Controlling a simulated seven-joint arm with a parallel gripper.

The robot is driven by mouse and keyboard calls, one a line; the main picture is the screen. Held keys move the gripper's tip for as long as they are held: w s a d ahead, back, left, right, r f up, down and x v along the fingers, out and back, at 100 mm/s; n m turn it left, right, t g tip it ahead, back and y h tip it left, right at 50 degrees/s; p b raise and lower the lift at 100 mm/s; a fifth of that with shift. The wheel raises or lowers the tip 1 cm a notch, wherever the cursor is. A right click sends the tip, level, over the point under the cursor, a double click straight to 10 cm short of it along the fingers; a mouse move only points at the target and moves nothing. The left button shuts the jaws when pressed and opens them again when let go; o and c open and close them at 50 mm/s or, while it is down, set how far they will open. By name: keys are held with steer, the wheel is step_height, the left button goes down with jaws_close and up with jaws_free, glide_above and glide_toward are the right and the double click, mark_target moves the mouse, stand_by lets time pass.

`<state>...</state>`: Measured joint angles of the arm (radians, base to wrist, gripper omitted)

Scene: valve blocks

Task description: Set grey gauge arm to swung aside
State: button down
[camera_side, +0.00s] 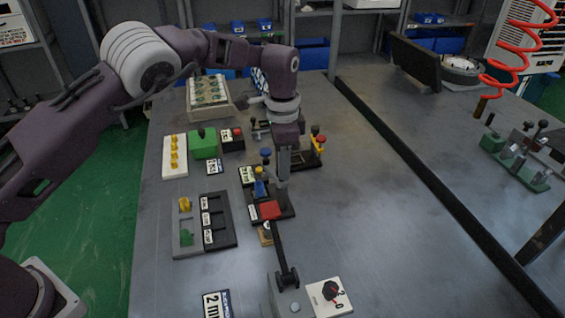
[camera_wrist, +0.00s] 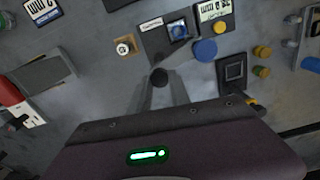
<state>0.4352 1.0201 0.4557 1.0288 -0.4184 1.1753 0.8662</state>
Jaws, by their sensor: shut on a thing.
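My gripper (camera_side: 283,178) points down over the middle of the bench, just right of the valve blocks. In the wrist view, its two grey fingers (camera_wrist: 162,88) meet at a small round black knob (camera_wrist: 158,77), and they are shut on it. I cannot make out the grey gauge arm clearly; whether this knob is its end cannot be told, because the fingers hide what lies below.
A dark slotted tray (camera_side: 229,236) lies at left.

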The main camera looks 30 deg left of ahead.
steer(key=m, duration=0.5)
steer(key=shift+r+m, duration=0.15)
steer(key=shift+m, duration=0.15)
steer(key=m, duration=0.5)
steer(key=shift+m, duration=0.4)
steer(key=c, duration=1.2)
jaws_free()
step_height(320, 180, up, 7)
steer(key=shift+f, duration=0.1)
steer(key=shift+s, duration=0.1)
